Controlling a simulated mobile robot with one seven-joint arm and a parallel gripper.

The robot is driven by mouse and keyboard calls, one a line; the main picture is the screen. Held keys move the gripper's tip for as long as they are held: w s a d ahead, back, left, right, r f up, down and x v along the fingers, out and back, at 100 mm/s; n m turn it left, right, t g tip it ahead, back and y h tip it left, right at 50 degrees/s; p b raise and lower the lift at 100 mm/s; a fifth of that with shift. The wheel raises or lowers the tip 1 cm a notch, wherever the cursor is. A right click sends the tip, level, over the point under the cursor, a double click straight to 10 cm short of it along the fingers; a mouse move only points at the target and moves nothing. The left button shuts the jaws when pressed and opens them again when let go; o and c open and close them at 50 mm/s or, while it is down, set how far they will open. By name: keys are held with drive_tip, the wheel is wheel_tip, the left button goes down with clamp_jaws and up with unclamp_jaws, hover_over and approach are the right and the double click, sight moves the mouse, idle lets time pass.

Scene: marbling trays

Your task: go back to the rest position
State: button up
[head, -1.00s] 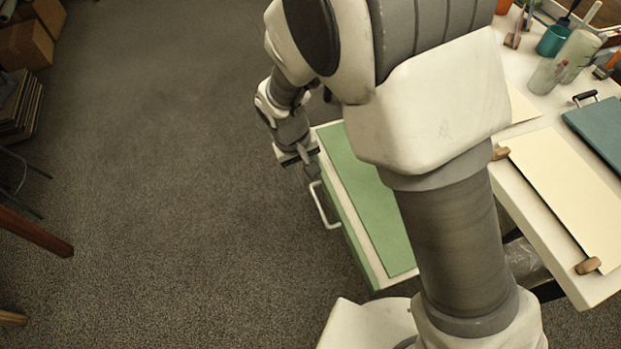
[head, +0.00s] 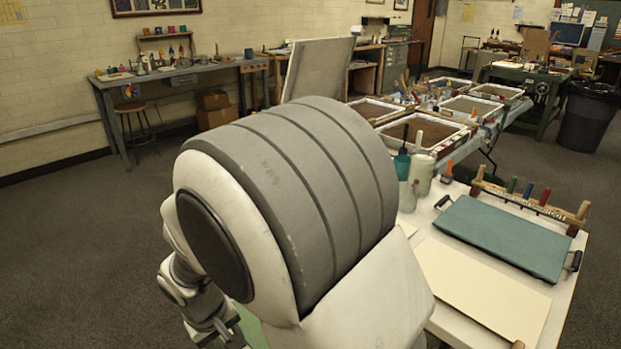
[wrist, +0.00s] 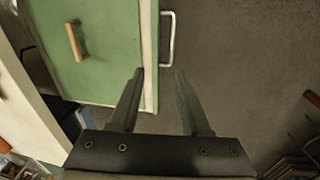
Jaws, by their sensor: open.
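My gripper (wrist: 158,82) is open in the wrist view, with its two fingers apart and nothing between them. Just ahead of the fingertips is a pale bar handle (wrist: 170,38) on the white-edged side of a green unit (wrist: 105,75). The handle looks apart from both fingers; the left finger overlaps the unit's edge in the picture. In the head view my arm fills the lower middle and my gripper's fingers do not show clearly. Only a sliver of green (head: 251,328) shows there beside my arm.
Carpet (head: 80,230) at left is clear.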

drive_tip(key=w+d+r+m+t+y, duration=0.15)
drive_tip(key=d+r+m, duration=0.25)
drive_tip(key=d+r, duration=1.15)
drive_tip(key=s+d+r+m+t, duration=0.1)
drive_tip(key=s+d+r+m, duration=0.1)
drive_tip(key=s+d+r, duration=0.45)
drive_tip(key=s+d+r+m+t, duration=0.15)
drive_tip(key=s+d, duration=0.25)
drive_tip(key=d, duration=0.5)
wheel_tip(320, 180, up, 12)
drive_tip(key=p, duration=1.3)
drive_tip(key=shift+w+a+m, duration=0.15)
drive_tip(key=shift+m, duration=0.2)
drive_tip(key=shift+a+h, duration=0.1)
drive_tip(key=shift+h, duration=0.15)
